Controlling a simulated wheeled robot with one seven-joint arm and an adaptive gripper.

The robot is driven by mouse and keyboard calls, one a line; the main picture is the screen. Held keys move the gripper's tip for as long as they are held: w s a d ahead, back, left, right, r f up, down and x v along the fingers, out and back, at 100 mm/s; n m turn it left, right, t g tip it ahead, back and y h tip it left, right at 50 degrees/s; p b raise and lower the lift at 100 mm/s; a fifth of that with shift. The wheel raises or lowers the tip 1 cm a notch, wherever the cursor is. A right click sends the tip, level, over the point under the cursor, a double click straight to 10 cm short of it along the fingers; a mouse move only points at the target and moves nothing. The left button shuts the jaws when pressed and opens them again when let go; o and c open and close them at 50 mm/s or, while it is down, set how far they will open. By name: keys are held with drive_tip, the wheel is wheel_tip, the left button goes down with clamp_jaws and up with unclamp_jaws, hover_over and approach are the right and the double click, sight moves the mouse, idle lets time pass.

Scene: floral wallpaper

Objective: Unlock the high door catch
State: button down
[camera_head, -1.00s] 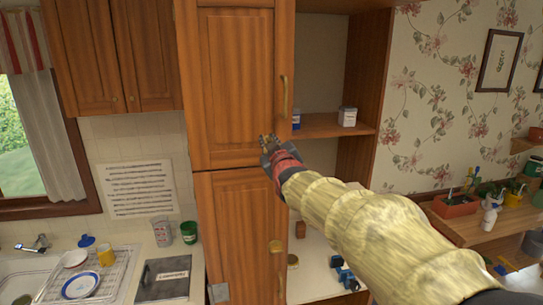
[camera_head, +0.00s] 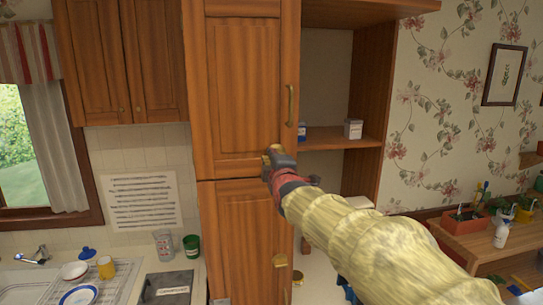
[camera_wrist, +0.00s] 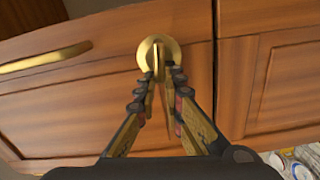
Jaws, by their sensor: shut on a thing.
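The tall wooden cabinet has an upper door (camera_head: 238,90) and a lower door (camera_head: 240,240), both closed. The high catch (camera_wrist: 150,52) is a round brass knob with a flat tab, near the seam between the doors in the wrist view. My gripper (camera_wrist: 163,82) is shut on the tab, with a finger on either side. In the head view my gripper (camera_head: 270,156) is at the lower right corner of the upper door and largely hides the catch.
A vertical brass handle (camera_head: 291,105) is on the upper door's right side, just above my gripper. Open shelves (camera_head: 345,138) with small containers stand to the right. A sink counter with dishes and cups is at the left.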

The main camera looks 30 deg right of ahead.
drive_tip(key=shift+f+n, duration=0.25)
drive_tip(key=shift+n, duration=0.85)
drive_tip(key=shift+f, duration=0.1)
drive_tip(key=c, duration=1.9)
unclamp_jaws()
drive_tip(key=v, duration=1.2)
